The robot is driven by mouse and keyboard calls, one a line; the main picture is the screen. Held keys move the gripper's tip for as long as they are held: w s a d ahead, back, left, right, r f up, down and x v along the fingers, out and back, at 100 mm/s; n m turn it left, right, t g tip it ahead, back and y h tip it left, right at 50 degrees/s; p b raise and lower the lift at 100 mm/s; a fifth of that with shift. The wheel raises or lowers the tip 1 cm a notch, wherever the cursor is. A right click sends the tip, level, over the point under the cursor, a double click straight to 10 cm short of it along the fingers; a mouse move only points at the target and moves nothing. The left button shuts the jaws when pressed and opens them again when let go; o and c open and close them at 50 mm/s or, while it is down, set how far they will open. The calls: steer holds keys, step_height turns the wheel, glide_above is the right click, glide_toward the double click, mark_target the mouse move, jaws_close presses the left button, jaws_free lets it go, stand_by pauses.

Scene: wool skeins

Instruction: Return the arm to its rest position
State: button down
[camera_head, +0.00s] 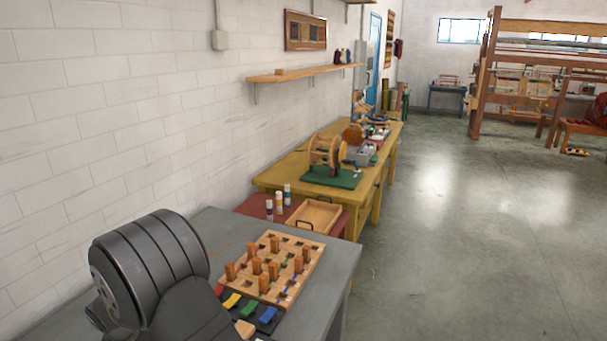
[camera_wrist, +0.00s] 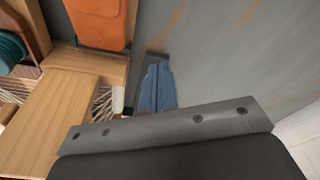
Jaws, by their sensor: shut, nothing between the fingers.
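My arm, dark grey and rounded, fills the lower left of the head view over the grey table (camera_head: 338,262). My gripper (camera_wrist: 165,125) shows in the wrist view as a grey bar with screws on a dark body across the bottom. It is shut and empty; its fingertips are not clear. A wooden board (camera_head: 280,238) with several upright orange-brown blocks stands on the table. Yellow (camera_head: 231,301), green (camera_head: 249,308) and blue (camera_head: 267,315) pieces lie along its near edge. In the wrist view a blue folded piece (camera_wrist: 156,88) lies just beyond the gripper bar.
In the wrist view an orange block (camera_wrist: 98,20) and the board's wooden edge (camera_wrist: 55,115) are close at left. A wooden tray (camera_head: 315,214) and small bottles (camera_head: 279,202) stand beyond the table. A white wall (camera_head: 110,130) runs along the left. The floor at right is open.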

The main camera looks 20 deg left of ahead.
steer(key=w+d+r+m+g, duration=0.1)
steer(key=w+d+r, duration=0.1)
steer(key=r, duration=0.6)
steer(key=w+d+r+m, duration=0.1)
steer(key=w+d+r, duration=0.1)
steer(key=r, duration=0.7)
steer(key=shift+w+d+m+g+y, duration=0.25)
steer(key=shift+w+m+g+y, duration=0.15)
steer(key=shift+w, duration=0.5)
steer(key=shift+s+a+f+n+t, duration=0.25)
steer(key=shift+s+a+f+n, duration=0.45)
steer(key=shift+f+n, duration=1.35)
steer(key=shift+s+a+f+n+t, duration=0.2)
steer(key=shift+s+a+f+n, duration=0.5)
steer(key=shift+f, duration=2.45)
steer(key=shift+s+a+f+n+t, duration=0.25)
steer(key=shift+s+a+f+n, duration=0.4)
steer(key=shift+f+n, duration=1.5)
steer(key=shift+w+a+f+m, duration=0.15)
steer(key=shift+f+m, duration=0.35)
steer(key=shift+f, duration=0.1)
steer(key=shift+f, duration=1)
